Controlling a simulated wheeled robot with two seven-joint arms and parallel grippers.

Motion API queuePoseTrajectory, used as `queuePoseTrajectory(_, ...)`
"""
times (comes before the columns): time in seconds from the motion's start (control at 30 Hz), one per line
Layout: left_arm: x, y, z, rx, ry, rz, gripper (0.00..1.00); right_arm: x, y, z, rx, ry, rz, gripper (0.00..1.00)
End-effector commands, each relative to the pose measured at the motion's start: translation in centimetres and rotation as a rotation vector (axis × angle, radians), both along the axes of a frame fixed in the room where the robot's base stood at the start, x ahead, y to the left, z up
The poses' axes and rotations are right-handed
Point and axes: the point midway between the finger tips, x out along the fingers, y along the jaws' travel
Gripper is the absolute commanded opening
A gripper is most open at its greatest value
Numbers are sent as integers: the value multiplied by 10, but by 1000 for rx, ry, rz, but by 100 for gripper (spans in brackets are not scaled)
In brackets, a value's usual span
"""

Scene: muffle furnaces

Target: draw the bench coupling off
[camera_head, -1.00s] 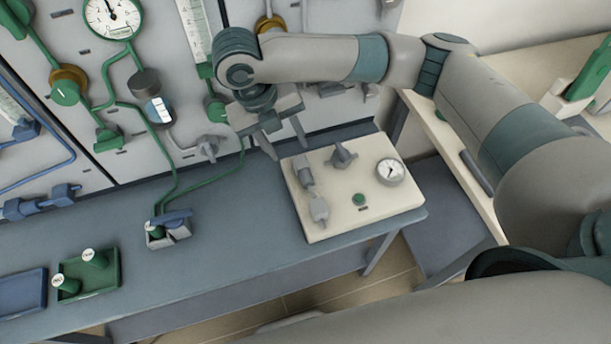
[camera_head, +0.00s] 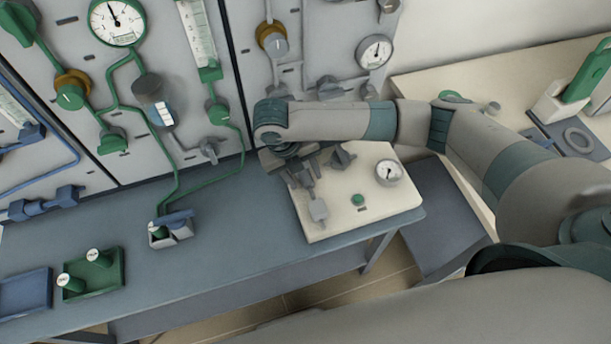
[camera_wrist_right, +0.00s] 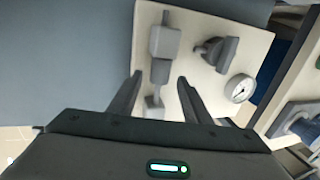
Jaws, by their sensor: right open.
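The bench coupling (camera_head: 318,209) is a grey jointed fitting lying on a cream panel (camera_head: 335,228) on the bench. It also shows in the right wrist view (camera_wrist_right: 165,43), running down between my fingers. My right gripper (camera_head: 303,177) is over the coupling's far part in the head view and partly hides it. In the right wrist view my right gripper (camera_wrist_right: 158,84) is open, with one finger on each side of the coupling. Gaps show between the fingers and the fitting; I cannot tell the height above it. My left gripper is not in view.
The panel also carries a grey knob (camera_head: 341,157), a round gauge (camera_head: 389,172) and a green button (camera_head: 358,200). A small connector holder (camera_head: 170,232) and a green tray (camera_head: 92,273) stand to the left. The wall of gauges and valves rises close behind.

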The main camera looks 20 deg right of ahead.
Motion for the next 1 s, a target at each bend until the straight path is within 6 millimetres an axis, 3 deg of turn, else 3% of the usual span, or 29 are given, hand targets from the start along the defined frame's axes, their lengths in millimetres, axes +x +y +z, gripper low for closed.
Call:
queuePoseTrajectory(0.2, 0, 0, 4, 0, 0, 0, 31, 0, -5, -18, 0, 0, -1, 44)
queuePoseTrajectory(0.57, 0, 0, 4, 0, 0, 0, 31, 0, -6, -22, -1, -1, 0, 44)
queuePoseTrajectory(0.77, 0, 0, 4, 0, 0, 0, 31, 0, -6, -22, 0, -1, 0, 1)
queuePoseTrajectory(1.0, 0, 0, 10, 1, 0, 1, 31, -5, -6, -20, -1, 1, 1, 0)
